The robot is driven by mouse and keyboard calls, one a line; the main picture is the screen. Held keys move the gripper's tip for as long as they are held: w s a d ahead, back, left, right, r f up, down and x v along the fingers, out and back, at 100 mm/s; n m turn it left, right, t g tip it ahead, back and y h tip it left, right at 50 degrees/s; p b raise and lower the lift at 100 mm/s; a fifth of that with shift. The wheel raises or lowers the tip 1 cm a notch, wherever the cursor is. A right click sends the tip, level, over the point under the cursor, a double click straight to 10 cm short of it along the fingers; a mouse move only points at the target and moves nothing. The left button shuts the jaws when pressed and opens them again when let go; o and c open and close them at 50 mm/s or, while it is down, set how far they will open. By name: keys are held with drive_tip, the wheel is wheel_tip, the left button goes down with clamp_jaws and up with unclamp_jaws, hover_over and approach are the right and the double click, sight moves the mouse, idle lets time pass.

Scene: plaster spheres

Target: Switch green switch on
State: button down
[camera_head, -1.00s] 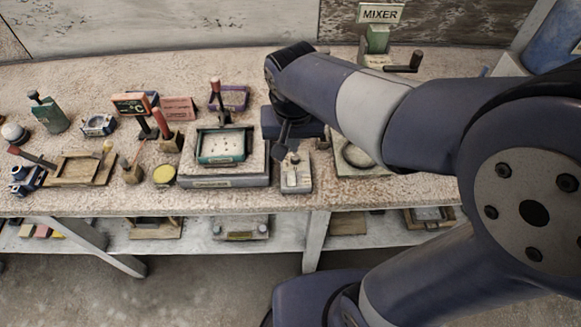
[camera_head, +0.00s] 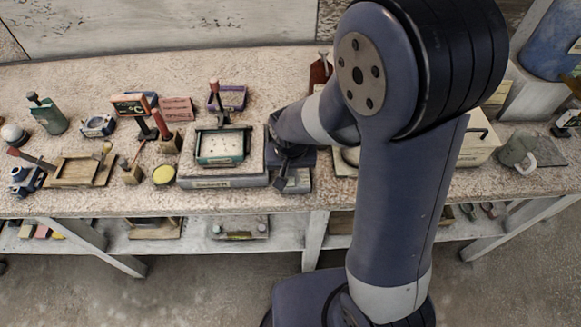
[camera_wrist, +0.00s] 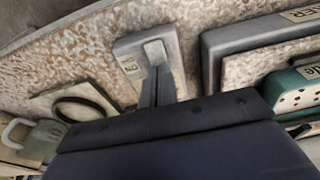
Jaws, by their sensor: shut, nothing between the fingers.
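A small light grey switch plate (camera_head: 299,184) sits near the front edge of the bench, right of the boxed teal tray. In the wrist view the switch plate (camera_wrist: 127,53) carries a pale grey-green rocker (camera_wrist: 154,49) and a partly hidden label. My gripper (camera_head: 283,182) is over the plate; in the wrist view its shut, empty fingers (camera_wrist: 158,72) point at the plate just below the rocker. I cannot tell whether they touch it, nor which way the rocker is set. My gripper covers part of the plate in the head view.
The teal tray (camera_head: 222,160) on its grey base stands close left of my gripper. Red-handled levers (camera_head: 163,125) and a wooden frame (camera_head: 83,171) stand further left. A dark ring on a pale plate (camera_wrist: 76,103) lies on the plate's other side. The bench front is near.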

drive_tip(key=shift+w+f, duration=0.1)
idle(0.4)
drive_tip(key=shift+d+f+g+p, duration=0.1)
drive_tip(key=shift+g+p, duration=0.3)
drive_tip(key=shift+p, duration=0.05)
drive_tip(key=shift+f, duration=0.25)
drive_tip(key=shift+s+b, duration=0.3)
drive_tip(key=shift+s, duration=0.65)
wheel_tip(320, 180, up, 14)
drive_tip(key=s+p, duration=0.1)
drive_tip(key=p, duration=0.1)
drive_tip(key=shift+s, duration=0.15)
